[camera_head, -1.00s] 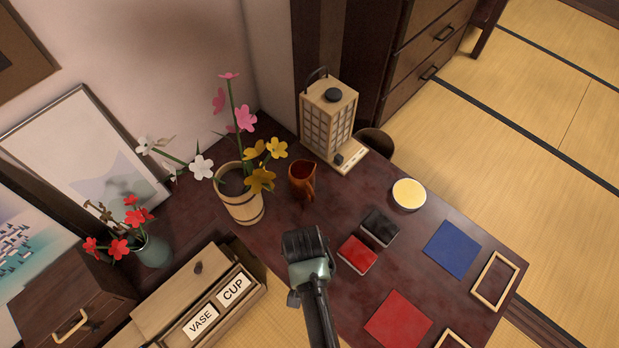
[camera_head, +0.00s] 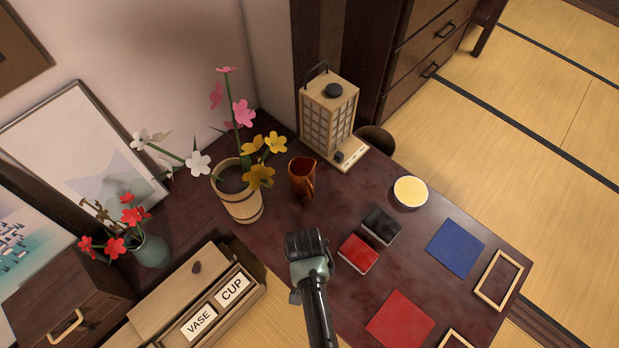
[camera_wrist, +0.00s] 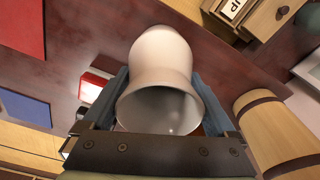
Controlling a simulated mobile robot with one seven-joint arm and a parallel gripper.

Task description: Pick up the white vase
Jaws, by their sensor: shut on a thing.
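The white vase (camera_wrist: 160,62) fills the middle of the wrist view, its open mouth turned toward the camera. My gripper (camera_wrist: 163,100) is shut on it, with one blue-grey finger on each side of its body. The dark table surface shows beyond the vase, and I cannot tell how far the vase is from it. In the head view my gripper (camera_head: 308,262) hangs over the near side of the dark table, in front of the red box, and the vase is hidden beneath my wrist.
A wooden bucket (camera_head: 240,207) of flowers and a brown pitcher (camera_head: 301,180) stand behind my gripper. A red box (camera_head: 358,254) and a black box (camera_head: 381,227) lie close to its right. A wooden box (camera_head: 180,290) labelled VASE and CUP is at the left.

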